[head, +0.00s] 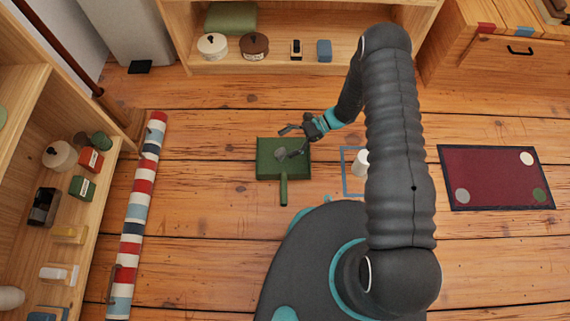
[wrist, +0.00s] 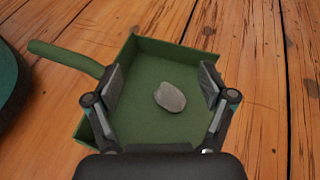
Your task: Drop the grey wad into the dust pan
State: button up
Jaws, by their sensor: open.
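The green dust pan (head: 268,172) lies on the wooden floor in front of my base, its handle pointing toward me. In the wrist view the pan (wrist: 150,58) fills the middle, with its handle at the upper left. The grey wad (wrist: 170,97) appears inside the pan's outline, between my open fingers but touching neither. In the head view the wad (head: 281,154) shows small over the pan. My gripper (head: 296,141) is open above the pan; its fingers (wrist: 162,100) show on both sides in the wrist view.
A blue square outline (head: 345,183) with a white cup-like object (head: 361,162) is right of the pan. A dark red mat (head: 490,178) lies farther right. Floor around the pan is mostly clear.

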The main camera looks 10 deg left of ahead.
jog(key=shift+d, duration=0.1)
jog(key=v, duration=1.2)
jog(key=s+d+r+n+g+h, duration=0.1)
jog(key=s+d+n+h, duration=0.3)
jog(key=s+d, duration=0.15)
jog(key=s+d+r+n+t+h+p, duration=0.1)
jog(key=s+d+r+n+t+h, duration=0.2)
jog(key=r, duration=1)
jog(key=s+d+r+n+t+h+p, duration=0.15)
jog(key=d+r, duration=0.35)
jog(key=r, duration=0.8)
jog(key=s+d+r+n+t+h+p, duration=0.1)
jog(key=s+r+t, duration=0.3)
jog(key=r, duration=0.8)
jog(key=s+d+r+n+t+h+p, duration=0.1)
jog(key=s+d+r+t+p, duration=0.1)
jog(key=s+d+r+t, duration=0.2)
jog(key=s+r+t, duration=0.1)
jog(key=s+r, duration=0.2)
jog(key=r, duration=0.5)
jog(key=shift+s+r+h+p, duration=0.25)
jog(key=shift+s+h+p, duration=0.1)
jog(key=shift+p, duration=0.05)
